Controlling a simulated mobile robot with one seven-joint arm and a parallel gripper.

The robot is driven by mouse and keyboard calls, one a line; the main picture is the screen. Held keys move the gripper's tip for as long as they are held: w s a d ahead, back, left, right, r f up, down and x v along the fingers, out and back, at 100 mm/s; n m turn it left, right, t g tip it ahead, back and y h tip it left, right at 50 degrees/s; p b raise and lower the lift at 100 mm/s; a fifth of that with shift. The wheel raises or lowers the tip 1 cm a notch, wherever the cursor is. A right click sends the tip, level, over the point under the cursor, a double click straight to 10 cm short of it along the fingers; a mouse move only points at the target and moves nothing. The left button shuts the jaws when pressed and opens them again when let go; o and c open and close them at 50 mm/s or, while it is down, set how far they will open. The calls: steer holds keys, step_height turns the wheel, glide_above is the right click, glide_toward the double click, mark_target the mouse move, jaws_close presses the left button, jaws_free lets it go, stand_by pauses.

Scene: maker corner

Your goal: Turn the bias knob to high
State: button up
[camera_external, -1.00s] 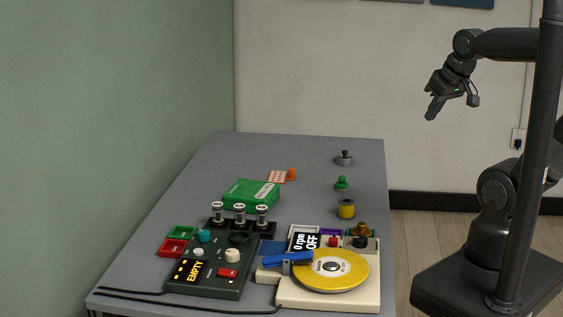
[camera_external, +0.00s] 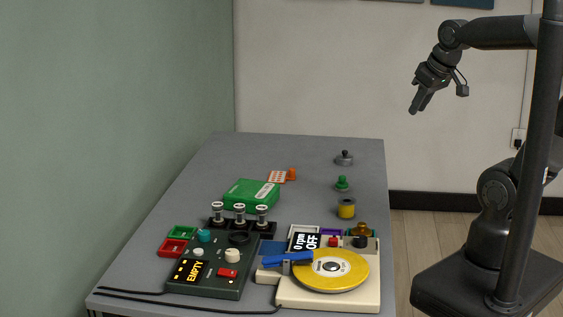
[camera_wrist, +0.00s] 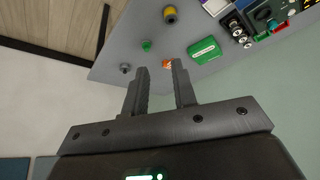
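A dark green device (camera_external: 207,285) with an "EMPTY" display stands at the table's front left. It carries a teal knob (camera_external: 204,236), a cream knob (camera_external: 232,255), a small white knob (camera_external: 198,252) and a red switch (camera_external: 228,272). No bias label or knob scale is legible, so I cannot tell which knob is the bias knob. The device also shows partly at the top right of the wrist view (camera_wrist: 263,14). My gripper (camera_external: 415,110) is in the air right of the table, far from the device. Its fingers (camera_wrist: 159,68) are apart and empty.
A turntable-like machine (camera_external: 328,297) with a yellow disc and "0 rpm OFF" display stands right of the device. Tubes (camera_external: 239,213) stand behind the device, near a green box (camera_external: 250,194). A yellow spool (camera_external: 346,208) and small weights are at right. The table's back left is clear.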

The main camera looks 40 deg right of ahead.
steer(key=o, duration=0.5)
steer(key=w+a+n, duration=0.1)
steer(key=w+a, duration=0.1)
steer(key=w, duration=0.1)
steer(key=w+a+n, duration=0.2)
steer(key=w, duration=0.1)
steer(key=w+a+r+n+g+y, duration=0.1)
steer(key=w+a, duration=0.2)
steer(key=w, duration=0.1)
steer(key=shift+r+n, duration=0.1)
steer(key=shift+n, duration=0.3)
steer(key=n+g+y, duration=0.3)
steer(key=n+g, duration=0.3)
steer(key=n, duration=0.9)
glide_above(202, 233)
steer(key=w+d, duration=0.1)
steer(key=d, duration=0.3)
step_height(202, 233, down, 23)
steer(key=x, duration=0.9)
steer(key=shift+w+f, duration=0.2)
steer(key=shift+f, duration=0.2)
steer(key=c, duration=0.9)
